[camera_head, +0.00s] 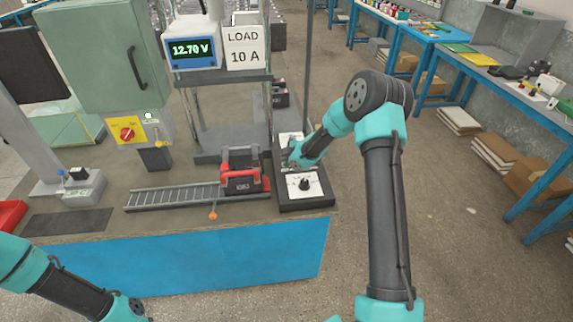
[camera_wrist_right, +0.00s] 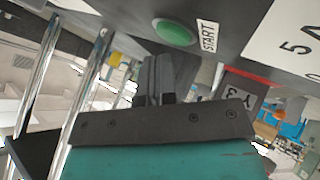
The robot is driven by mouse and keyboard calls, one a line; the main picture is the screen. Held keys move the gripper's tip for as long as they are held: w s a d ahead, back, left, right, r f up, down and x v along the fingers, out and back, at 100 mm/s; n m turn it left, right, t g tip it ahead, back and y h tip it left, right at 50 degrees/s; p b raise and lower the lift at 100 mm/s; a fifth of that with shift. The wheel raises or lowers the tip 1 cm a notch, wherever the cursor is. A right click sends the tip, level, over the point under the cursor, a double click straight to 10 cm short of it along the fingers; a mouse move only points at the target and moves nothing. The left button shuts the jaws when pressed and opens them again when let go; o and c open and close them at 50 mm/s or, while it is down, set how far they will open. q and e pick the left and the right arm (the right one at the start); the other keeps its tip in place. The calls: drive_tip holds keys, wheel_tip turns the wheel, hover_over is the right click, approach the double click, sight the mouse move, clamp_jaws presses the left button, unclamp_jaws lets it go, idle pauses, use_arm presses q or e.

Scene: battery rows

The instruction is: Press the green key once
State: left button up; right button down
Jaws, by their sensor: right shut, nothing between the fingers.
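The green key (camera_wrist_right: 175,32) is a round button beside a START label (camera_wrist_right: 208,36) in the right wrist view. It sits on a dark panel of the control box (camera_head: 306,203). My right gripper (camera_wrist_right: 155,62) is shut and empty, its fingertips close to the green key; I cannot tell whether they touch it. In the head view my right gripper (camera_head: 291,157) is over the far part of the control box and hides the key. My left arm shows at the lower left of the head view, but its gripper is out of frame.
A dial (camera_head: 304,184) is on the near part of the box. A red-handled battery (camera_head: 242,178) stands left of it, by a roller track (camera_head: 165,196). A thin dark post (camera_head: 308,70) rises behind the box.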

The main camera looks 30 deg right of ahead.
drive_tip(key=shift+f, duration=0.6)
idle(0.8)
drive_tip(key=shift+r, duration=0.8)
drive_tip(key=shift+r, duration=0.1)
drive_tip(key=shift+r, duration=2.4)
